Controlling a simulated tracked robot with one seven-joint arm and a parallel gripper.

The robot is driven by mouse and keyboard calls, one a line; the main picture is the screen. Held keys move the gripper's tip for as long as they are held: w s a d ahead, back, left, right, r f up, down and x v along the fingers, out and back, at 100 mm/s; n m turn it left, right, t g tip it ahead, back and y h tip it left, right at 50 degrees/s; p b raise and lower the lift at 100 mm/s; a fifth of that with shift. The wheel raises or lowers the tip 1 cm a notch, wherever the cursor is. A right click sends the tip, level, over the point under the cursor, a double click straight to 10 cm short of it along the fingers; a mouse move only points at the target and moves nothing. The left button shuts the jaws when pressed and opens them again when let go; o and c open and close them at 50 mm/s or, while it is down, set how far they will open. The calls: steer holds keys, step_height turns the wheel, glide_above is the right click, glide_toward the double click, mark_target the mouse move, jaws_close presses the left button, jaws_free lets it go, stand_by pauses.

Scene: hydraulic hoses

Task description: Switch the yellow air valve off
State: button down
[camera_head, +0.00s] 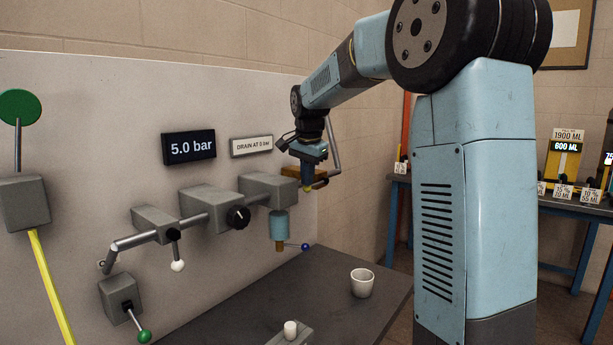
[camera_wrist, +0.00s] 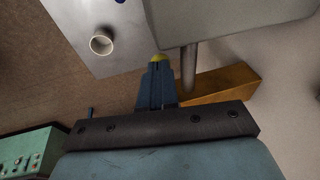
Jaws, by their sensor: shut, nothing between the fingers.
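The yellow air valve shows mainly as a yellow knob (camera_head: 308,188) at the tip of my gripper, right of the grey pipe units. The knob also shows in the wrist view (camera_wrist: 158,57), just beyond the fingertips. A brass-coloured block (camera_head: 289,171), apparently the valve body, lies behind my gripper and beside a grey pipe (camera_wrist: 188,68) in the wrist view. My gripper (camera_head: 311,181) is shut and points down, with nothing held between its fingers. It is close against the knob; I cannot tell whether they touch. The lever behind the knob is hidden.
The display (camera_head: 189,147) reads 5.0 bar, beside a "DRAIN AT 0 bar" sign (camera_head: 252,146). A blue-tipped lever (camera_head: 304,247), a white-tipped lever (camera_head: 177,265) and a green-tipped lever (camera_head: 143,335) stand nearby. A white cup (camera_head: 362,282) stands on the dark bench (camera_head: 335,262).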

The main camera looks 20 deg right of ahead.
mark_target(315, 185)
steer(key=f, duration=0.2)
steer(key=shift+s+a+f, duration=0.2)
steer(key=shift+a+f, duration=0.05)
steer(key=shift+f, duration=0.05)
steer(key=shift+r, duration=0.1)
steer(key=v, duration=1.3)
steer(key=shift+r, duration=0.25)
steer(key=shift+w+d+r+g+y, duration=0.25)
steer(key=shift+w+d, duration=0.15)
steer(key=shift+d, duration=0.2)
steer(key=shift+w+d+r+g+y, duration=0.15)
steer(key=shift+w+d+y, duration=0.1)
steer(key=shift+w+d, duration=0.3)
steer(key=shift+s+d, duration=0.1)
steer(key=x, duration=1.4)
